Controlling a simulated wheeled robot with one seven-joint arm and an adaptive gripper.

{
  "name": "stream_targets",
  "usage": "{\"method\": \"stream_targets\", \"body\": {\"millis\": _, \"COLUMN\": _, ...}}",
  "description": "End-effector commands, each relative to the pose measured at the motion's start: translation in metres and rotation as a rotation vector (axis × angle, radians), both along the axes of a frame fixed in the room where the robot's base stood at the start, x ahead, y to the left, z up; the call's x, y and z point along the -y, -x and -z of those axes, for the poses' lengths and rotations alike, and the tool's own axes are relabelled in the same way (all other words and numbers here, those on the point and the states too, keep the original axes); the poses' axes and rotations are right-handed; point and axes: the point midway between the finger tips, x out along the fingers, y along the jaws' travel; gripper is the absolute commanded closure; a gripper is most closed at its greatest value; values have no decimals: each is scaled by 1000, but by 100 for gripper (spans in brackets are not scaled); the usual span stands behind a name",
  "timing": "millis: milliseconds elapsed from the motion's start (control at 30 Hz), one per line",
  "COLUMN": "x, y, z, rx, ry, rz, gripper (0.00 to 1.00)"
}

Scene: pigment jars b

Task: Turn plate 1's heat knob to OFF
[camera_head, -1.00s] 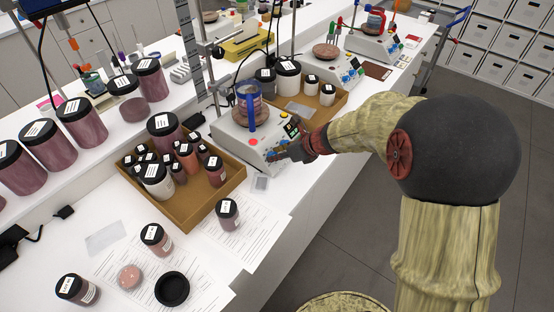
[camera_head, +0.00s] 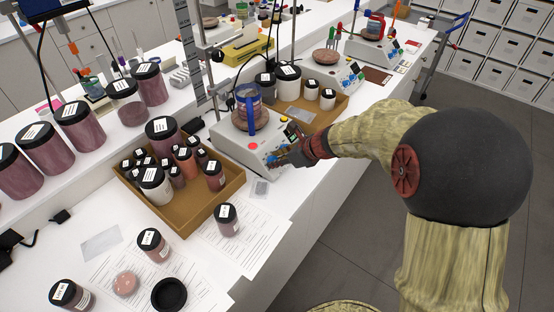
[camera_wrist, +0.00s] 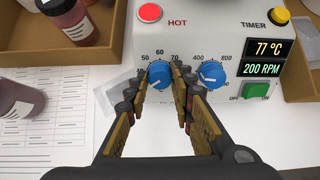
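The near hot plate (camera_head: 228,148) stands on the white bench with a vessel on top. In the wrist view its panel (camera_wrist: 200,42) shows a red HOT lamp, 77 °C and 200 RPM. The left blue knob (camera_wrist: 160,74) has a scale with 50 and 60 beside it. The right blue knob (camera_wrist: 212,74) has 400 and 800. My gripper (camera_wrist: 160,82) has one finger on each side of the left knob, close to it; I cannot tell whether they touch it. In the head view my gripper (camera_head: 282,158) is at the panel's front and covers part of it. No plate number is readable.
A green switch (camera_wrist: 256,90) and yellow timer knob (camera_wrist: 279,16) are on the panel's right. A cardboard tray of jars (camera_head: 190,219) stands left of the plate, another (camera_head: 327,117) behind it. A second hot plate (camera_head: 368,52) is farther back. Papers lie in front.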

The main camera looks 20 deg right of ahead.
Motion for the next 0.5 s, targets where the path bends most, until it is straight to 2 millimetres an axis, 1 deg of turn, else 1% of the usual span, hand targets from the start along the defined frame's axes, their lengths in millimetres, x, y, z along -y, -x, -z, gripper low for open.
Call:
{"method": "stream_targets", "body": {"millis": 33, "x": 0, "y": 0, "z": 0, "rx": 0, "ry": -1, "rz": 1, "gripper": 72}}
{"method": "stream_targets", "body": {"millis": 267, "x": 0, "y": -1, "z": -1, "rx": 2, "ry": -1, "rz": 0, "gripper": 60}}
{"method": "stream_targets", "body": {"millis": 500, "x": 0, "y": -1, "z": -1, "rx": 2, "ry": -1, "rz": 0, "gripper": 60}}
